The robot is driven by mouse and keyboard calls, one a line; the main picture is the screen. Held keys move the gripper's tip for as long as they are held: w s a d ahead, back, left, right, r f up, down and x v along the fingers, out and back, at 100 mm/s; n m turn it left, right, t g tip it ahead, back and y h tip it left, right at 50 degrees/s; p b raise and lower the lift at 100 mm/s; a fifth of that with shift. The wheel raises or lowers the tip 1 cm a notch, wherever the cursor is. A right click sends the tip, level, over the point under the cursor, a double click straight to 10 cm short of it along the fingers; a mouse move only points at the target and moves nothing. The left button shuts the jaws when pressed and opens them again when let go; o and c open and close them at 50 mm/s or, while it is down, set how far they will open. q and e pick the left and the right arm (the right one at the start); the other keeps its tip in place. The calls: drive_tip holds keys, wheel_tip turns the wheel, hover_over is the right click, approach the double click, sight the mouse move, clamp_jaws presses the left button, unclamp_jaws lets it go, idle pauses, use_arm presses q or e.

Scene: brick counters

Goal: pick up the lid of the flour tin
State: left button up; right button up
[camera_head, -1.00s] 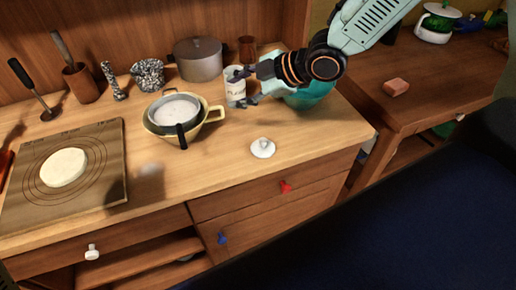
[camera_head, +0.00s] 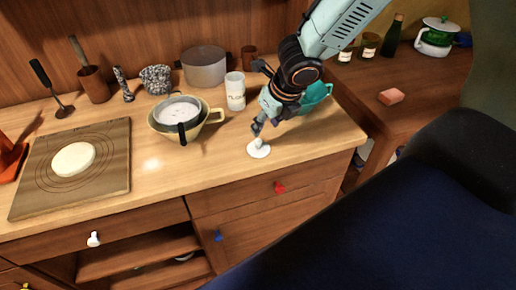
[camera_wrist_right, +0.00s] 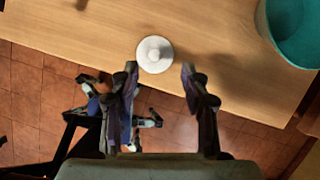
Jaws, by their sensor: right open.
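The lid (camera_head: 259,151) is a small white disc with a knob, lying on the wooden counter near its front edge. It also shows in the right wrist view (camera_wrist_right: 154,54), just beyond the fingertips and between their lines. The flour tin (camera_head: 235,92), a white cylinder with dark lettering, stands upright further back. My right gripper (camera_head: 261,130) is just above the lid, pointing down; its open fingers (camera_wrist_right: 160,68) look empty. Whether a finger touches the knob cannot be told. My left gripper is not in view.
A yellow bowl (camera_head: 216,115) with a sieve stands left of the lid. A teal bowl (camera_head: 318,97) sits behind my right gripper. A board with dough (camera_head: 73,159) lies at the left.

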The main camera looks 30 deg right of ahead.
sight(258, 141)
drive_tip(key=shift+w+f, duration=0.2)
drive_tip(key=shift+f, duration=0.4)
drive_tip(key=shift+w+a+f+b, duration=0.1)
drive_tip(key=shift+a+f+b, duration=0.1)
drive_tip(key=shift+f+b, duration=0.3)
drive_tip(key=shift+w+a+f+b, duration=0.1)
drive_tip(key=shift+a+f+b, duration=0.1)
drive_tip(key=shift+f+b, duration=0.25)
drive_tip(key=b+x, duration=0.2)
drive_tip(key=x, duration=0.1)
drive_tip(key=shift+f, duration=0.2)
drive_tip(key=shift+w+f+b, duration=0.15)
drive_tip(key=shift+f+b, duration=0.15)
drive_tip(key=shift+f, duration=0.05)
drive_tip(key=shift+a+r, duration=0.1)
drive_tip(key=shift+a, duration=0.05)
drive_tip(key=c, duration=0.5)
clamp_jaws()
